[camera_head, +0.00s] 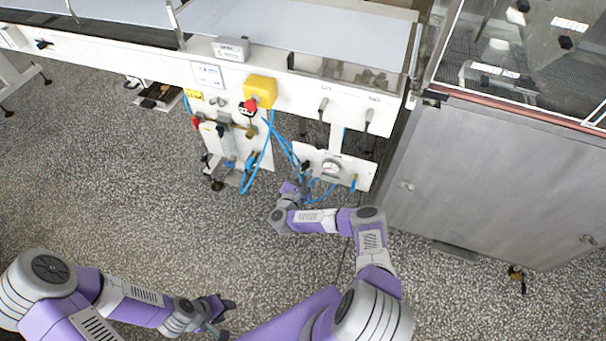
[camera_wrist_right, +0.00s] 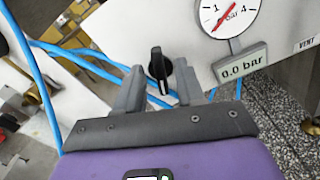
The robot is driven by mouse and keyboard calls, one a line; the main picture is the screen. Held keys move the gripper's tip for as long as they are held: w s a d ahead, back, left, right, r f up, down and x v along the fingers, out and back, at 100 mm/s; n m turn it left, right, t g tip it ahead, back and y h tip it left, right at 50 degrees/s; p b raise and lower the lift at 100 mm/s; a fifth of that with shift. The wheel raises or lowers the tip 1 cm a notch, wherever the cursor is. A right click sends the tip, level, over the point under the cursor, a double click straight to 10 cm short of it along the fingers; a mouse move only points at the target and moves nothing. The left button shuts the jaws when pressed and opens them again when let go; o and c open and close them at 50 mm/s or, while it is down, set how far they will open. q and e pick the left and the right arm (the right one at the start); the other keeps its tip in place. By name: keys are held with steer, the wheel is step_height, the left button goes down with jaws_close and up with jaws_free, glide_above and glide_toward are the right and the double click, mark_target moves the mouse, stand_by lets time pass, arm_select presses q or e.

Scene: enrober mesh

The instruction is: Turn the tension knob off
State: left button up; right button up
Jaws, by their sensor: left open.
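A black knob (camera_wrist_right: 157,66), which I take for the tension knob, stands on a white panel (camera_wrist_right: 120,22) in the right wrist view. Its pointer ridge is nearly upright in the picture, and its label is not seen. My right gripper (camera_wrist_right: 160,84) is open, its fingers on either side of the knob's lower part in the picture, with gaps visible; I cannot tell how deep the knob sits between them. In the head view my right gripper (camera_head: 293,187) is low at the panel's left side. My left gripper (camera_head: 224,308) is open and empty above the floor.
A round gauge (camera_wrist_right: 228,15) and a "0.0 bar" readout (camera_wrist_right: 240,66) sit right of the knob. Blue hoses (camera_wrist_right: 90,62) run close by the right gripper. A yellow box with a red button (camera_head: 260,92) and a steel cabinet (camera_head: 490,180) flank the panel.

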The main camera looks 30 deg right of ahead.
steer(key=shift+w+d, duration=0.15)
steer(key=shift+c, duration=0.4)
jaws_close()
steer(key=shift+n, duration=0.3)
